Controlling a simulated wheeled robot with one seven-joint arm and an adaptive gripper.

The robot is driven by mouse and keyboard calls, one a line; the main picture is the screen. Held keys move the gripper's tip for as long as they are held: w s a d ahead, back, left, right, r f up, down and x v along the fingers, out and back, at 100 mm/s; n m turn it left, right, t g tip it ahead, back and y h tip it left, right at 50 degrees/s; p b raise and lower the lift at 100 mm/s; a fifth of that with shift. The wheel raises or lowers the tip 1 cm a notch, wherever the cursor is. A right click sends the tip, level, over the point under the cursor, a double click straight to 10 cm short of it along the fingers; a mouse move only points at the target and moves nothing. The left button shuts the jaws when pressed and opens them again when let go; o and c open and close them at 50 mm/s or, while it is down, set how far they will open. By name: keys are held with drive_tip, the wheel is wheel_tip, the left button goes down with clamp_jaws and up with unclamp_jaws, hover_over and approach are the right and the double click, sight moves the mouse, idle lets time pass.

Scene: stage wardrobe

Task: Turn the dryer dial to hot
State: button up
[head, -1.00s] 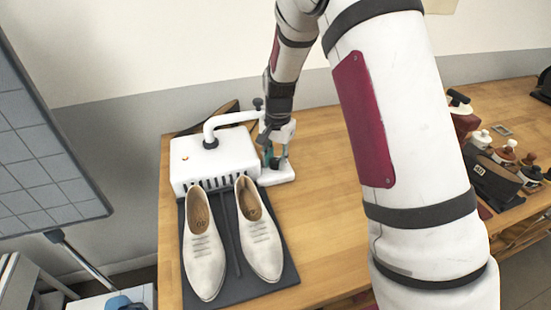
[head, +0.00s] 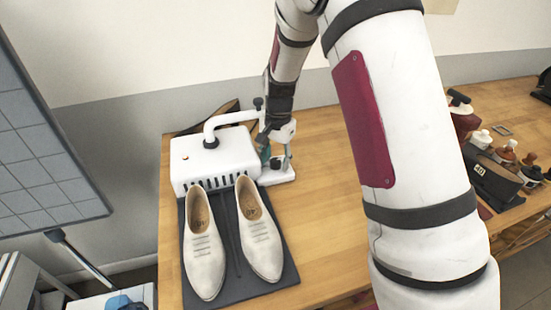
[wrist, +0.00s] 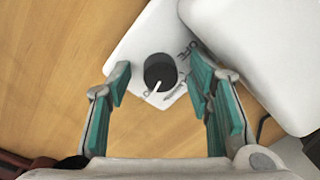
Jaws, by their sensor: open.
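The shoe dryer (head: 220,165) is a white box with a bent pipe, standing on the wooden bench. Its dial (wrist: 160,70) is a round black knob with a white pointer, set on a small white plate (wrist: 132,48) beside the box. In the wrist view the pointer aims down and slightly left. In the head view my gripper (head: 277,152) partly covers the dial area.
Two cream shoes (head: 204,245) rest on a dark mat (head: 237,270) in front of the dryer. Bottles and brushes (head: 505,155) crowd the bench's right side. A gridded panel (head: 40,150) stands at left. The bench right of the dial is clear.

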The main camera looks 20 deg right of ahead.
sight(277, 162)
wheel_tip(277, 162, up, 12)
drive_tip(key=shift+s+d, duration=0.2)
drive_tip(key=shift+s, duration=0.05)
drive_tip(key=shift+f, duration=0.1)
idle(0.5)
drive_tip(key=s+r+n+t, duration=0.15)
drive_tip(key=s+r, duration=0.25)
drive_tip(key=s, duration=0.4)
drive_tip(key=s+r+n+t, duration=0.1)
drive_tip(key=s+r+n, duration=0.2)
drive_tip(key=s+r, duration=0.3)
drive_tip(key=s+r+n+t, duration=0.1)
drive_tip(key=s+r+n, duration=0.2)
drive_tip(key=s, duration=0.6)
drive_tip(key=s+f+n, duration=0.1)
drive_tip(key=s+n, duration=0.1)
drive_tip(key=s, duration=0.6)
drive_tip(key=shift+s+d+f, duration=0.15)
drive_tip(key=shift+s, duration=0.15)
